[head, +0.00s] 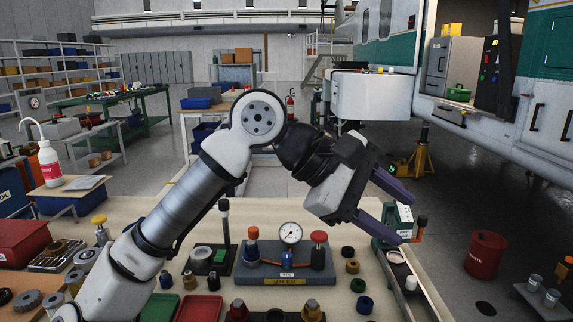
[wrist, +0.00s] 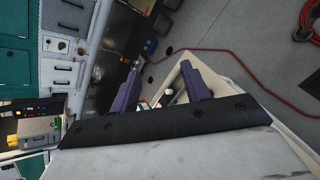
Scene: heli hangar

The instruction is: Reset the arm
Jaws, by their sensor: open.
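My gripper (head: 392,206) is at the end of my bent arm, raised over the right part of the workbench (head: 130,210) in the head view. Its two purple fingers are apart, with nothing held between them. In the wrist view the gripper (wrist: 165,92) also shows its fingers spread, with a pale bench corner and small parts visible beyond them. A green and white box (head: 398,222) stands behind the fingers in the head view and is partly hidden by them.
A test block with a pressure gauge (head: 290,233) stands mid-bench among several knobs and rings. A narrow tray (head: 425,290) lies along the bench's right edge. A red bin (head: 486,255) stands on the floor at right. A white-green helicopter (head: 545,60) fills the right background.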

